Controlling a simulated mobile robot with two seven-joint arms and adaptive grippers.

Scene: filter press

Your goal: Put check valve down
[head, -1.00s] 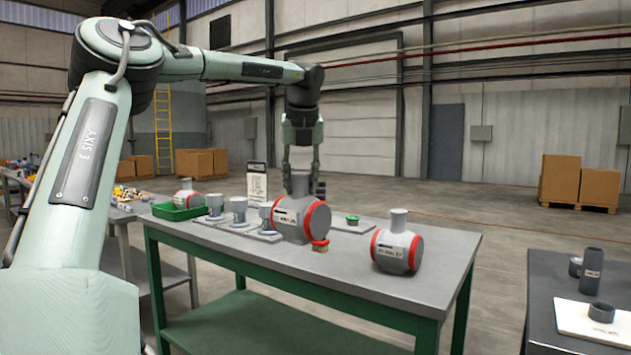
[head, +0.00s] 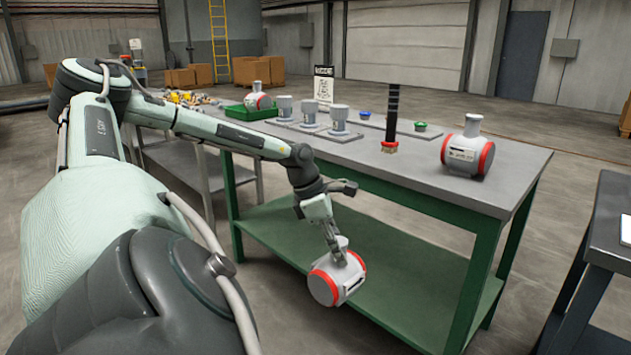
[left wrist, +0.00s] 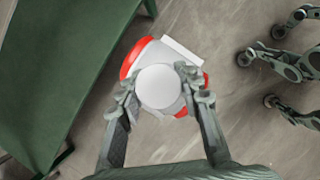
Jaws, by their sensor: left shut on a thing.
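The check valve is a grey body with red end rings and a short round neck. My left gripper (head: 335,245) is shut on the check valve (head: 338,278) by its neck. It holds the valve in the air in front of the green table, near the height of its lower shelf (head: 390,270). In the left wrist view the valve (left wrist: 160,88) sits between the two fingers (left wrist: 155,95), with floor beyond it and green shelf to the left. Grey-green jointed parts show at the right edge there; they may be my right gripper, but its state is unclear.
On the tabletop (head: 400,170) stand another red-ringed valve (head: 468,148), a dark-handled brush (head: 391,120), several grey fittings on plates, and a green tray (head: 245,112) with a third valve. The lower shelf looks bare. A dark table (head: 590,260) stands at the right.

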